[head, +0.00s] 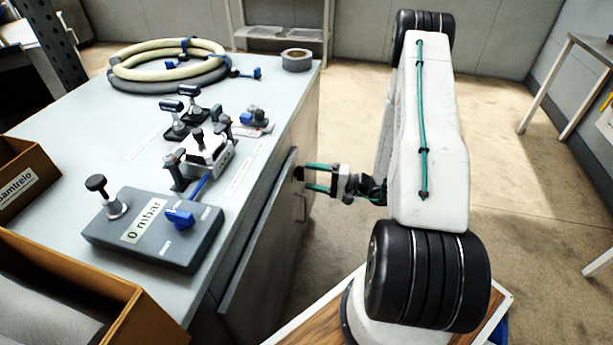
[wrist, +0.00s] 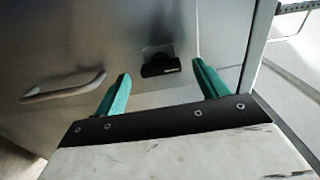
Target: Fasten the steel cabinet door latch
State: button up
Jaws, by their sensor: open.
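The grey steel cabinet door (head: 258,262) is on the right side of the cabinet. It also fills much of the wrist view (wrist: 60,45). A small black latch (wrist: 160,66) sits on the door near its right edge in the wrist view. In the head view the latch (head: 298,173) is a dark piece just left of my fingertips. My gripper (head: 308,177) is open, with its two green fingers pointing at the door. In the wrist view my gripper (wrist: 162,72) has one finger on each side of the latch. I cannot tell whether the fingers touch it.
A bar handle (wrist: 62,88) stands out from the door left of the latch. The cabinet top (head: 70,165) holds a control box (head: 150,232), clamps and a coiled hose (head: 165,60). Brown bins stand at the left. The floor (head: 505,190) right of my arm is clear.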

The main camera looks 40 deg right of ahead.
jog(key=v, duration=0.5)
dwell(0.8)
jog(key=s+a+r+n+g+h, duration=0.3)
jog(key=s+a+r, duration=0.4)
jog(key=r, duration=0.4)
jog(key=s+a+r+n+g+h, duration=0.3)
jog(key=s+a+r, duration=0.4)
jog(key=r, duration=0.5)
jog(key=s+a+r+n+g+h, duration=0.4)
jog(key=s+a+r+g+h, duration=0.1)
jog(key=r, duration=0.7)
jog(key=shift+s+a+r+g, duration=0.25)
jog(key=shift+s+a+g, duration=0.7)
jog(key=shift+a, duration=0.25)
